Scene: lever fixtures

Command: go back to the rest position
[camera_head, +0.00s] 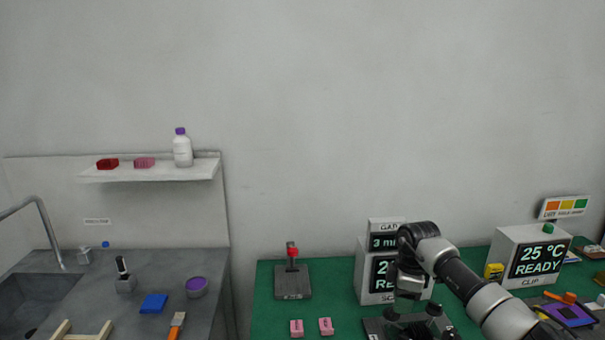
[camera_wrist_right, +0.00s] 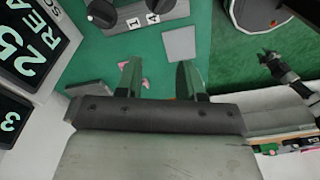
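My right arm reaches in from the lower right in the head view. My right gripper (camera_head: 408,290) hangs over the green table (camera_head: 335,285), in front of the grey display box at the middle. In the right wrist view its two fingers (camera_wrist_right: 160,82) are apart, with nothing between them. A dark and grey arm-like shape (camera_wrist_right: 284,72) at the right of the wrist view may be my left arm; its fingers are too small to read. No left gripper shows in the head view.
A dark fixture with knobs (camera_wrist_right: 138,14) lies close to the right gripper. The display box (camera_wrist_right: 25,45) stands beside it. A red-handled lever (camera_head: 292,262), two pink blocks (camera_head: 310,327) and a second display box (camera_head: 532,255) are on the table. A grey counter (camera_head: 225,270) is left.

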